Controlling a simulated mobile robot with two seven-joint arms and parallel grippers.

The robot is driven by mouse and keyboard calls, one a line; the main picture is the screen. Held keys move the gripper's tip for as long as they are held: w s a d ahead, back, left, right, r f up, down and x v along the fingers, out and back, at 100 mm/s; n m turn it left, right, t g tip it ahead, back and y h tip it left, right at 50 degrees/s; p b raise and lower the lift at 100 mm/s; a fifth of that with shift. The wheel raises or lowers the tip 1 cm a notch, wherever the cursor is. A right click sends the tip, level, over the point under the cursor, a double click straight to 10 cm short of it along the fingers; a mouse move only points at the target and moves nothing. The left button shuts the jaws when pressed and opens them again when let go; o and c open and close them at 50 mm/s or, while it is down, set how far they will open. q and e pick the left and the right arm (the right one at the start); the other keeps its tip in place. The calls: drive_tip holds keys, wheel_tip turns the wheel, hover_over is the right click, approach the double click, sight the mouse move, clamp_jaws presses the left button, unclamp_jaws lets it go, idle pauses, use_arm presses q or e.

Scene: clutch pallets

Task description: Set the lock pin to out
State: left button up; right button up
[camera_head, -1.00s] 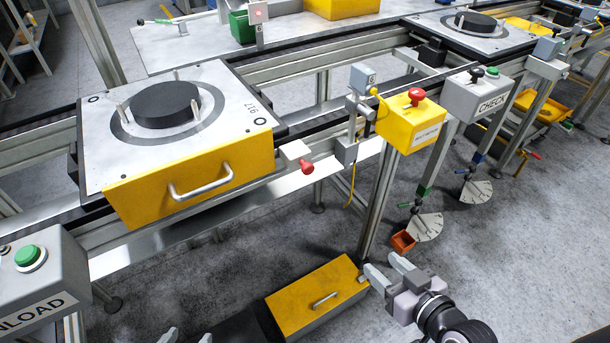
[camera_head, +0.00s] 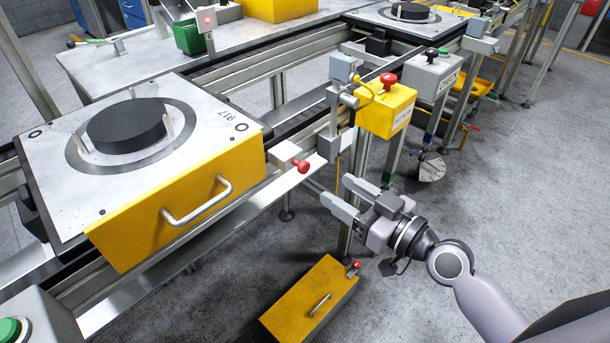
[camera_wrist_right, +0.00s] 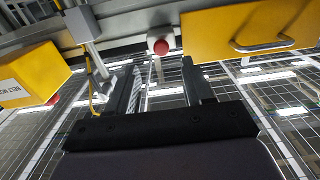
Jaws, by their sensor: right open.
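The lock pin, a red knob (camera_head: 301,166), sticks out of a pale block (camera_head: 287,154) on the conveyor rail, beside the pallet (camera_head: 70,180) marked 917. In the right wrist view the red knob (camera_wrist_right: 161,47) shows ahead, between the lines of the fingers. My right gripper (camera_head: 335,192) is open and empty, a little to the right of the knob and apart from it. In the wrist view its two fingers (camera_wrist_right: 161,72) stand spread with nothing between them. My left gripper is out of view.
A yellow box with a red button (camera_head: 385,112) stands on a post right of the knob. The pallet's yellow front has a handle (camera_head: 197,202). A lower yellow box (camera_head: 305,300) with a red knob lies beneath my gripper.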

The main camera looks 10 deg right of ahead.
sight(306, 168)
drive_tip(key=shift+r+p+x, duration=0.15)
drive_tip(key=shift+p+x, duration=0.25)
drive_tip(key=shift+x, duration=1.45)
drive_tip(key=shift+r+p+x, duration=0.1)
drive_tip(key=shift+p+x, duration=0.25)
drive_tip(key=shift+x, duration=1.5)
drive_tip(key=shift+a, duration=0.1)
